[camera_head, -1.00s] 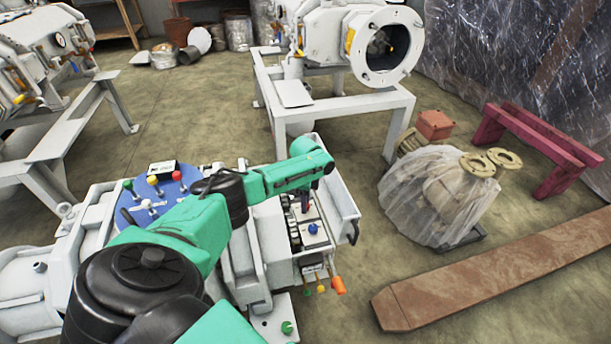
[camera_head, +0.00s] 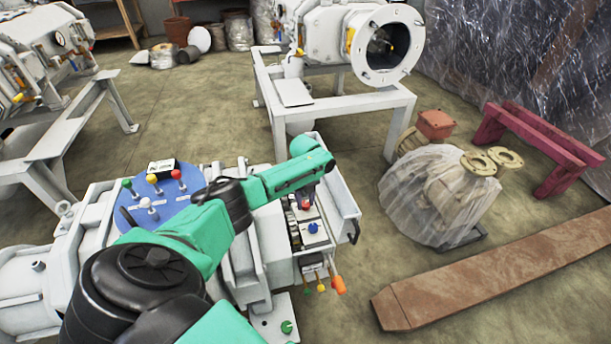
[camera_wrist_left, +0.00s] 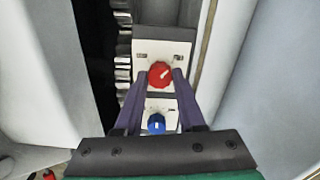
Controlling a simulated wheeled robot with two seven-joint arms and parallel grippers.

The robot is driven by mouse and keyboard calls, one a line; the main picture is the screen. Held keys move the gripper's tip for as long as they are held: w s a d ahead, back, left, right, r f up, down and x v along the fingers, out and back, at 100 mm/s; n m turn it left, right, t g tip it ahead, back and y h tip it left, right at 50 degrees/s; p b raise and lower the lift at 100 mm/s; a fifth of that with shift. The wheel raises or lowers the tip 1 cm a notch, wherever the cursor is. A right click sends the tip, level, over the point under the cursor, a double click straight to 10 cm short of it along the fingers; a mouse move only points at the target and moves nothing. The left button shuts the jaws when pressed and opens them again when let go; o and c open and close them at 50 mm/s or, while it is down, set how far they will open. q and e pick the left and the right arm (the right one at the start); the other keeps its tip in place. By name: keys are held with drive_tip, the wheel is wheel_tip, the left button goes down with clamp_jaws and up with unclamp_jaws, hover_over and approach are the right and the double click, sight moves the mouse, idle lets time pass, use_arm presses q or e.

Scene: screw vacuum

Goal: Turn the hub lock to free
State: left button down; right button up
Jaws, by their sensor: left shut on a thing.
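A round red knob (camera_wrist_left: 160,74) with a pale pointer line sits on a white plate of the grey machine. In the left wrist view its pointer slants up to the right. A blue knob (camera_wrist_left: 156,122) sits on a second white plate, nearer the gripper. My left gripper (camera_wrist_left: 162,78) has its two purple fingers on either side of the red knob, shut on it. In the head view, the gripper (camera_head: 306,198) reaches down into the machine's narrow trough. The blue knob (camera_head: 313,228) shows just in front of it. The plate markings are too small to read. My right gripper is not in view.
The trough's pale side wall (camera_head: 340,200) stands close to the right of the gripper. A blue disc (camera_head: 185,185) with coloured ball-topped levers lies left of my arm. Orange and yellow handles (camera_head: 338,284) stick out at the front. A rusty beam (camera_head: 480,270) lies on the floor.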

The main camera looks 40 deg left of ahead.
use_arm(q)
drive_tip(key=shift+m, duration=1.8)
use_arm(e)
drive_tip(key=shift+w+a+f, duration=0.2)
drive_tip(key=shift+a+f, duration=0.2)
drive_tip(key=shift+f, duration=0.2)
use_arm(q)
drive_tip(key=c, duration=0.5)
unclamp_jaws()
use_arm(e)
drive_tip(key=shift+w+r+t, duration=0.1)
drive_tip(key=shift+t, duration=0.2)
